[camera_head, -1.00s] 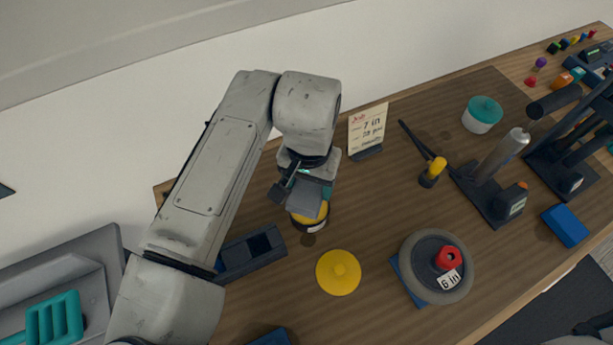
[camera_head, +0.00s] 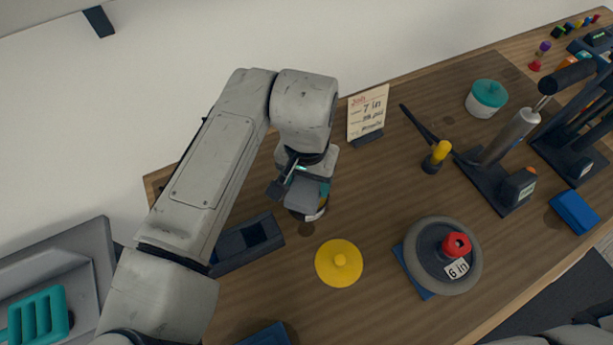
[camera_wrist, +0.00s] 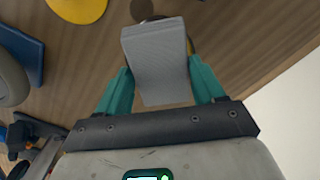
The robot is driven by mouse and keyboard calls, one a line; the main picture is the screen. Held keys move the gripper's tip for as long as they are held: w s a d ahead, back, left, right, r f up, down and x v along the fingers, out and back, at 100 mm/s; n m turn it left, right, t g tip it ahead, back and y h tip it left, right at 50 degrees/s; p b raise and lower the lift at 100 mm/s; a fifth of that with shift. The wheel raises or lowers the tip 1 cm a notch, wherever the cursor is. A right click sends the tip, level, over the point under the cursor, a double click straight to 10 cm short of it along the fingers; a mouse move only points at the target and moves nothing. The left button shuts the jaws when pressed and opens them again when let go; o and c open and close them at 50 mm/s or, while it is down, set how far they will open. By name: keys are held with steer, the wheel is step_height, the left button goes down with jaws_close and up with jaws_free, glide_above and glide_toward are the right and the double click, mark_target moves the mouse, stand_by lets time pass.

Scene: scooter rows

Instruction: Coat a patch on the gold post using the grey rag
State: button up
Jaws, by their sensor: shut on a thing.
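My gripper (camera_wrist: 160,88) is shut on the grey rag (camera_wrist: 155,55), a folded pad between its teal fingers; the rag also shows in the head view (camera_head: 302,196). Below it stands a dark round jar (camera_head: 316,215) with a pale label, mostly hidden by the gripper and rag. A bit of its yellow rim shows beside the rag in the wrist view. I cannot tell whether the rag touches the jar.
A yellow lid (camera_head: 339,262) lies in front of the jar. A dark tray (camera_head: 246,244) is left of it. A note card (camera_head: 367,112) stands behind. A grey wheel (camera_head: 436,279), a lever stand (camera_head: 507,190) and a teal-lidded pot (camera_head: 486,99) occupy the right side.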

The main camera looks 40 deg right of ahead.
mark_target(306, 184)
steer(key=shift+f, duration=0.6)
stand_by(1.7)
steer(key=shift+r+p, duration=2.8)
steer(key=shift+r, duration=0.8)
